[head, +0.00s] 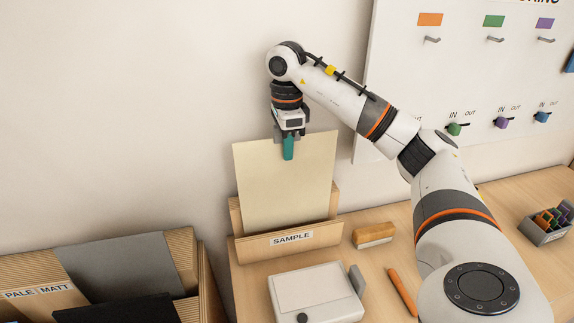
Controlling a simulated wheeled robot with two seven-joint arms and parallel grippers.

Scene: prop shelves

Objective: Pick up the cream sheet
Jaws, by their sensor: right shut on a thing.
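The cream sheet (285,190) stands upright, slightly tilted, in the wooden holder labelled SAMPLE (288,243). Its lower edge is hidden behind the holder's front board. My right gripper (288,150) points down at the sheet's top edge, its teal finger in front of the sheet. It is shut on the sheet's top edge near the middle. The other finger is hidden behind the sheet. My left gripper is not in the head view.
A white box with a dark knob (316,290), a wood-backed eraser (373,235) and an orange stick (402,291) lie in front of and right of the holder. A sheet bin (207,280) stands at lower left. A board with hooks (400,60) is behind my right arm.

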